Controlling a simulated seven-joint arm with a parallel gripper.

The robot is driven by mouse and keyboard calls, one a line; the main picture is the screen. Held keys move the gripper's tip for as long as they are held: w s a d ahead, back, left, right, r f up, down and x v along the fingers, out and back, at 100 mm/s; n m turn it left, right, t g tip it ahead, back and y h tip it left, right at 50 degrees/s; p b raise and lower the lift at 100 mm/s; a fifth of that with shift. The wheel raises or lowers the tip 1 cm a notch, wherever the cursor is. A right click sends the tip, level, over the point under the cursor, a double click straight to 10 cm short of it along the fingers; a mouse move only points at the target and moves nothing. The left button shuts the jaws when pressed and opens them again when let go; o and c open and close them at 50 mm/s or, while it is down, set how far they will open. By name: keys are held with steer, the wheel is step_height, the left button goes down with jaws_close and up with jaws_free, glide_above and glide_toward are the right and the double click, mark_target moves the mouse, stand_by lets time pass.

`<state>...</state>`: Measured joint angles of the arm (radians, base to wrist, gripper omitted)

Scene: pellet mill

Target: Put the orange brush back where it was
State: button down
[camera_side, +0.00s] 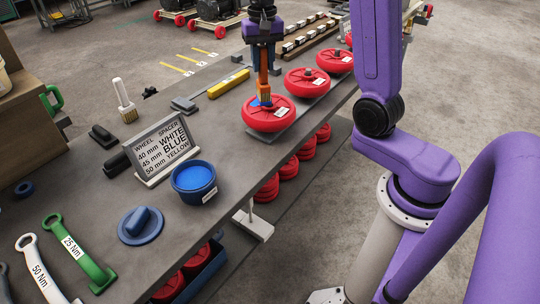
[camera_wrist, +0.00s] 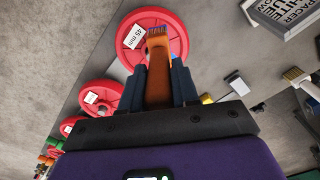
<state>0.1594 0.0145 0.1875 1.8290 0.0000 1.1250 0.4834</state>
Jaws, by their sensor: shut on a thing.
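The orange brush (camera_side: 263,82) is held bristles down in my gripper (camera_side: 264,58). Its bristle end, with blue on the tip, is at the near red wheel (camera_side: 268,118), over or touching its top; I cannot tell which. In the wrist view the brush (camera_wrist: 158,62) stands between the two dark fingers of my gripper (camera_wrist: 160,82), over the wheel (camera_wrist: 128,22) labelled 45 mm. The open blue tub (camera_side: 194,182) stands near the table's front edge, with a blue lid (camera_side: 140,226) beside it.
Two more red wheels (camera_side: 307,82) (camera_side: 335,61) sit farther along the bench edge. A spacer sign (camera_side: 160,146), a white-handled brush (camera_side: 124,102), a yellow bar (camera_side: 229,84) and wrenches (camera_side: 84,258) lie on the grey bench (camera_side: 95,190).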

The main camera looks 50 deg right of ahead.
steer(key=n, duration=0.1)
steer(key=s+n, duration=0.1)
steer(key=s+a+f+n, duration=0.1)
steer(key=n, duration=0.1)
steer(key=shift+s, duration=0.1)
steer(key=w+a+f+n, duration=0.1)
steer(key=w+a+n, duration=0.2)
steer(key=a, duration=0.9)
steer(key=shift+w+f+n, duration=0.2)
steer(key=shift+w+n, duration=0.1)
steer(key=shift+a, duration=0.1)
